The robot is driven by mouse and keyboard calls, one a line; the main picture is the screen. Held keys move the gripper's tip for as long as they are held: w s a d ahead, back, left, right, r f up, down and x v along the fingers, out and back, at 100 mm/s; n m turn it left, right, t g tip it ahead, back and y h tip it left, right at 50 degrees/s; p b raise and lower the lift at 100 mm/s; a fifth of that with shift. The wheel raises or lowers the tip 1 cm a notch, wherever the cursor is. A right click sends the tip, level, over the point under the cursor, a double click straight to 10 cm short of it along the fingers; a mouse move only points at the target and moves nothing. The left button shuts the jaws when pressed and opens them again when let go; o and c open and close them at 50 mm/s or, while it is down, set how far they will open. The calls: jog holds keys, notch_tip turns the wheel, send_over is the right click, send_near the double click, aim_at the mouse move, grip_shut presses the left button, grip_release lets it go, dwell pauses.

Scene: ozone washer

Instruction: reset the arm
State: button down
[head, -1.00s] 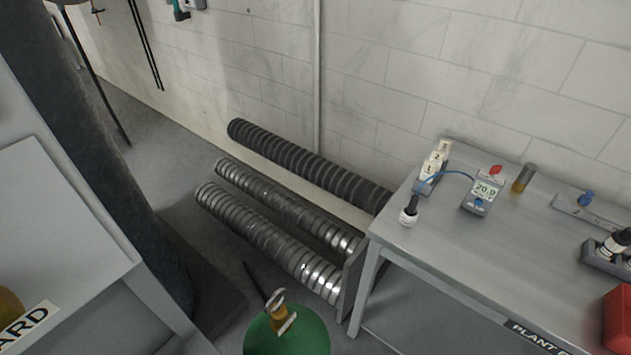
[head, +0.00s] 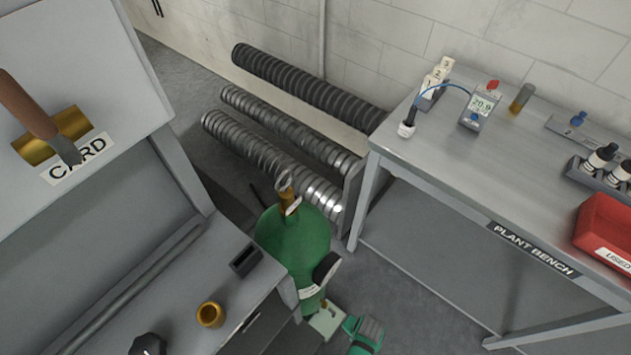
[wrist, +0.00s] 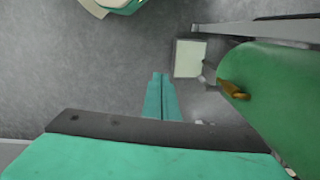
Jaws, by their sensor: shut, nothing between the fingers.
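My gripper (wrist: 160,78) shows in the wrist view as two teal fingers lying together, shut and empty. They point over the grey floor, left of a green cylinder (wrist: 285,95) with a brass fitting. A pale square block (wrist: 189,58) lies just beyond the fingertips in that picture. In the head view, the green cylinder (head: 293,245) stands between the grey cabinet and the bench. Teal parts (head: 365,335) that look like my arm show low beside it; the fingers cannot be made out there.
The plant bench (head: 440,185) on the right holds a meter (head: 481,108), bottles and a red bin (head: 608,228). Ribbed tubes (head: 270,145) lie along the wall. A grey cabinet (head: 95,225) with a card label and a brass ring (head: 210,314) fills the left. Floor shows below the bench.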

jog(key=s+a+r+n+t, duration=0.1)
jog(key=a+r+n+t, duration=0.2)
jog(key=r, duration=1.2)
jog(key=s+a+r+n+t, duration=0.2)
jog(key=a+r+t, duration=0.4)
jog(key=r, duration=0.9)
jog(key=s+a+r+n+t, duration=0.2)
jog(key=a+r+n+t, duration=0.2)
jog(key=r, duration=1.1)
jog(key=shift+a+t, duration=0.45)
jog(key=shift+t, duration=0.65)
